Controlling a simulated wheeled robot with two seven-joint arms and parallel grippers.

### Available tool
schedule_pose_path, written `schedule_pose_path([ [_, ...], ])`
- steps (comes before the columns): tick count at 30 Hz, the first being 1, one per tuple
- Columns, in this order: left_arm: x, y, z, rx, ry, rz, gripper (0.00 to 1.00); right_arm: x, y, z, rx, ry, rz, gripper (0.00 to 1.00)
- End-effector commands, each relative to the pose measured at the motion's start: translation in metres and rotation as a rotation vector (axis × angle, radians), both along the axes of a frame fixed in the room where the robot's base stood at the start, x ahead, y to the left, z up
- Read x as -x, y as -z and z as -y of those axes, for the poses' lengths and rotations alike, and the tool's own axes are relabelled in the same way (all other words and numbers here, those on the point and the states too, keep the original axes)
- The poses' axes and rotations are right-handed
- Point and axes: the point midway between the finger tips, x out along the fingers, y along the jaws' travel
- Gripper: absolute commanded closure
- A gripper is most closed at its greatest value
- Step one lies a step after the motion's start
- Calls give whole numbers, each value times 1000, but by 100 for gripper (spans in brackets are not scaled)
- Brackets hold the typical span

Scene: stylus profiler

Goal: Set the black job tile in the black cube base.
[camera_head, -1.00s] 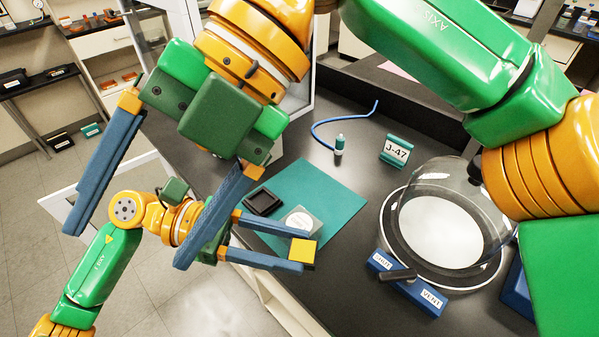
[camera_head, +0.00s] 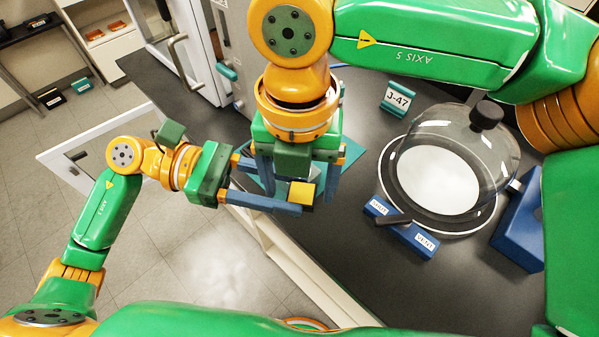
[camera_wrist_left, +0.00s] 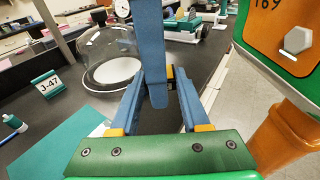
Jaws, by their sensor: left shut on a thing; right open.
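My left gripper (camera_head: 296,199) is shut on a small block (camera_head: 301,192) with a yellow top and a dark side, held above the teal mat. I cannot tell whether this block is the tile or the cube base. One right finger (camera_wrist_left: 153,55) crosses between the left fingers in the wrist view. The black square piece earlier on the mat is now hidden behind my right gripper.
The teal mat (camera_head: 353,152) lies mostly covered by my grippers. A J-47 sign (camera_head: 395,99) stands behind it. A glass dome (camera_head: 470,135) on a round plate and a blue vent block (camera_head: 402,228) are at right. The bench's front edge runs below my grippers.

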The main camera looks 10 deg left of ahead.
Motion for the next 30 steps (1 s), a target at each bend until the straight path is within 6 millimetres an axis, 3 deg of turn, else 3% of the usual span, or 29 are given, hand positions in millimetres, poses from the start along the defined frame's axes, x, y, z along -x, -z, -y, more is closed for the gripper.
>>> schedule_pose_path([
  [8, 0, 0, 0, 0, 0, 0, 100, 0, 2, 0, 0, -1, 0, 20],
  [16, 0, 0, 0, 0, 0, 0, 100, 0, 1, -1, -4, -2, 0, 93],
  [17, 0, 0, 0, 1, 1, 0, 100, 0, 1, -1, -5, -2, 0, 100],
  [19, 0, 0, 0, 1, 1, 0, 100, 0, 1, -2, -7, -2, 0, 100],
  [20, 0, 0, 0, 1, 1, 0, 52, 0, 1, -2, -8, -3, 0, 100],
  [23, 0, 0, 0, 1, 1, 0, 25, 0, 1, -1, -6, -2, 0, 100],
  [24, 0, 0, 0, 1, 1, 0, 19, 0, 1, -1, -5, -2, 0, 100],
  [30, 0, 0, 0, 0, 0, 0, 19, 0, 1, -1, -3, -2, 0, 100],
])
